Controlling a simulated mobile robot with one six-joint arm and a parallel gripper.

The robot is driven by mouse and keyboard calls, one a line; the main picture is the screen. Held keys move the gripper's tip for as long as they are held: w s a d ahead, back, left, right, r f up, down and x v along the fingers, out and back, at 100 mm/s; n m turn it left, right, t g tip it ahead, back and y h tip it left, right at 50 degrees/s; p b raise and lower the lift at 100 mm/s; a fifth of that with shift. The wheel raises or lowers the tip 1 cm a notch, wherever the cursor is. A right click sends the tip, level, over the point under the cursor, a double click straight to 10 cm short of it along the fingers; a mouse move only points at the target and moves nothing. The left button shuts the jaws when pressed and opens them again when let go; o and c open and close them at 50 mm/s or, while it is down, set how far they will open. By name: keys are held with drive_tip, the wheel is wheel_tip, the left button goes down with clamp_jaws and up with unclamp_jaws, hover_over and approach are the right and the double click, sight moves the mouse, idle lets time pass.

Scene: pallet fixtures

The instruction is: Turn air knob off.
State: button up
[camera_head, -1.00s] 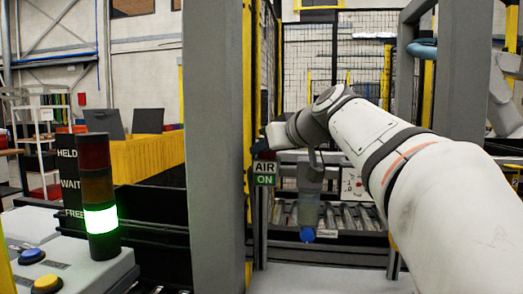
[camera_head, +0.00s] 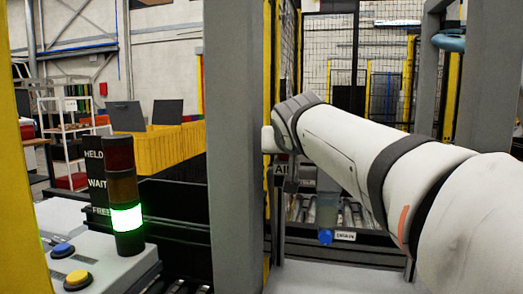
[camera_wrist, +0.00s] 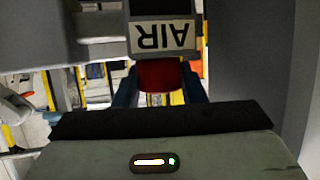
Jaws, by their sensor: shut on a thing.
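The red air knob (camera_wrist: 160,75) shows in the wrist view just below the upside-down AIR sign (camera_wrist: 162,36). My gripper (camera_wrist: 160,86) has a dark blue finger on each side of the knob and is shut on it. Its wide body covers the lower part of that view. In the head view only the edge of the AIR sign (camera_head: 280,169) shows. The knob's turned angle cannot be told.
A thick grey post (camera_head: 236,150) stands just left of my arm. A blue-bottomed cylinder (camera_head: 326,237) hangs below my arm. A signal tower (camera_head: 125,200) with its green light lit stands on a console with blue and yellow buttons at the left.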

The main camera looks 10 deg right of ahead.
drive_tip(key=shift+f+m+g+h+b, duration=0.1)
drive_tip(key=shift+m+g+h+b, duration=0.2)
drive_tip(key=shift+m+h+b, duration=0.55)
drive_tip(key=o, duration=1)
drive_tip(key=shift+s, duration=0.1)
drive_tip(key=v, duration=0.7)
drive_tip(key=shift+s+a, duration=0.15)
drive_tip(key=shift+s, duration=0.15)
